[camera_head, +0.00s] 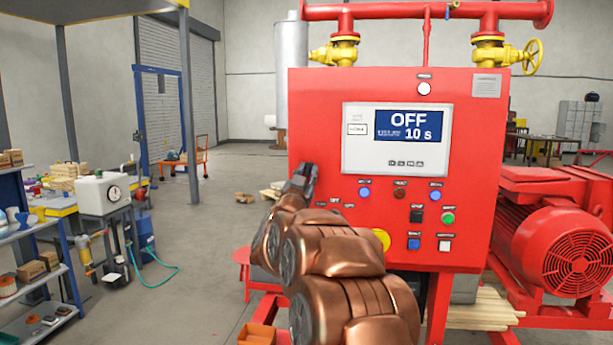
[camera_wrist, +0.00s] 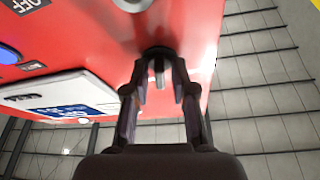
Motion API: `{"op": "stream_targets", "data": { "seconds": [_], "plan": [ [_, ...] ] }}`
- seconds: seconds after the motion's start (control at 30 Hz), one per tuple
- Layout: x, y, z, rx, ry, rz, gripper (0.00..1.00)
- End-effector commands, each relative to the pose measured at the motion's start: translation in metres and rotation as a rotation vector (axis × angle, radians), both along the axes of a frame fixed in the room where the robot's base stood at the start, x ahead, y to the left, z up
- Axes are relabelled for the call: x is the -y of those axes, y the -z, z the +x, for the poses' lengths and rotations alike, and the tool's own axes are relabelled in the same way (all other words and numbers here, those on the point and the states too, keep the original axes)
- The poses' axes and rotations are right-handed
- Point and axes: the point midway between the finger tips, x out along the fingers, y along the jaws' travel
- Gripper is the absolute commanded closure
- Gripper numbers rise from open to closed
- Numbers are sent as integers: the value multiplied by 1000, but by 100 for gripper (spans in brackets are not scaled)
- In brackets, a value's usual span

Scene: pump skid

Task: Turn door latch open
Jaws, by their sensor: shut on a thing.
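The red control cabinet (camera_head: 320,120) stands straight ahead with its door facing me. My gripper (camera_head: 308,170) is at the left edge of its door, at about mid height. In the wrist view my gripper (camera_wrist: 160,62) has both fingers on either side of the door latch (camera_wrist: 158,72), a small grey and dark handle on the red face near its edge. The fingers are shut on it. In the head view the latch is hidden behind my gripper. The door lies flush with the cabinet, with no gap that I can make out.
The door carries a display panel (camera_head: 397,139) reading OFF and 10 s, with several buttons below it. A red motor (camera_head: 570,245) stands at the right. Shelves (camera_head: 40,285) and a workbench are at the left. The floor left of the cabinet is mostly clear.

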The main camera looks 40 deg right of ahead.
Motion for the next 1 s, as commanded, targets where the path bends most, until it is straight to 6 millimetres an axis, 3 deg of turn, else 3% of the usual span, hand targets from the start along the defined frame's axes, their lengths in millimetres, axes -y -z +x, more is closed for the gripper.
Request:
{"op": "stream_targets", "data": {
  "seconds": [0.4,0.97,1.0],
  "plan": [
    [1,1,-1,-163,1,-113,100],
    [1,0,-1,-187,-1,-128,100],
    [1,0,-1,-186,0,-129,73]
  ]
}}
